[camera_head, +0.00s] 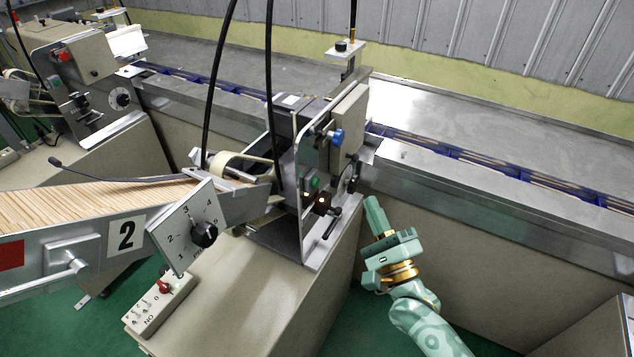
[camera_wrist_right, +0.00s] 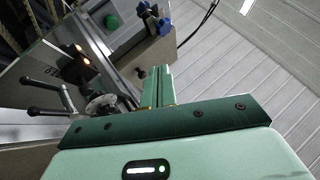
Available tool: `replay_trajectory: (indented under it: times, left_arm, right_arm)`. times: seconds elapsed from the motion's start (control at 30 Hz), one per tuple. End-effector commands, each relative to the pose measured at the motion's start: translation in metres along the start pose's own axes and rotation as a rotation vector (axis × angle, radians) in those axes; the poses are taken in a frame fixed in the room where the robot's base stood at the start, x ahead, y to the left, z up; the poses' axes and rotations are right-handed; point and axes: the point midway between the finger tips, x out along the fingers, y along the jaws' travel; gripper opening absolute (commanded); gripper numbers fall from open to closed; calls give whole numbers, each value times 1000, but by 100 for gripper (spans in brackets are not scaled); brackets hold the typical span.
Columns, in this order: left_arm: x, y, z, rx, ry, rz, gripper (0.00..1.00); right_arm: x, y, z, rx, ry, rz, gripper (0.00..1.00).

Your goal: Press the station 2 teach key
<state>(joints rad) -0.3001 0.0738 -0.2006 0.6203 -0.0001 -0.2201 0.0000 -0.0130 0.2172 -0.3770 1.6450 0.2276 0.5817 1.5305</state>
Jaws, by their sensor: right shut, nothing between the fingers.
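The station 2 machine (camera_head: 285,240) stands in the middle of the head view, marked by a "2" plate (camera_head: 124,235) on its stick hopper. Its side panel carries a green button (camera_head: 315,183) and small lit amber keys (camera_head: 323,201). The lettering is too small to tell which key is the teach key. My right gripper (camera_head: 372,203) is shut and empty, fingers up, to the right of the panel and apart from it. Its fingers (camera_wrist_right: 156,72) show in the wrist view. My left gripper is out of view.
A black-handled lever (camera_head: 332,222) and a handwheel (camera_head: 350,178) stick out between the panel and my right gripper. A blue knob (camera_head: 337,137) sits above. A dial plate (camera_head: 187,226) and a switch box (camera_head: 160,300) are at left. The conveyor (camera_head: 480,195) runs behind.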

Motion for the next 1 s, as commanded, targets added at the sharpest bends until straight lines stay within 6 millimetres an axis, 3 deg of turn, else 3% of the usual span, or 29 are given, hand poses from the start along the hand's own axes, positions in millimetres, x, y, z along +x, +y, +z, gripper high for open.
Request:
replay_trajectory:
  times: [0.6, 1.0]
  left_arm:
    - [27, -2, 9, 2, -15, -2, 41]
    - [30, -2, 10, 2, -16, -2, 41]
  right_arm:
    - [49, 37, 35, 0, 1, 0, 0]
    - [61, 45, 44, -1, 0, 1, 0]
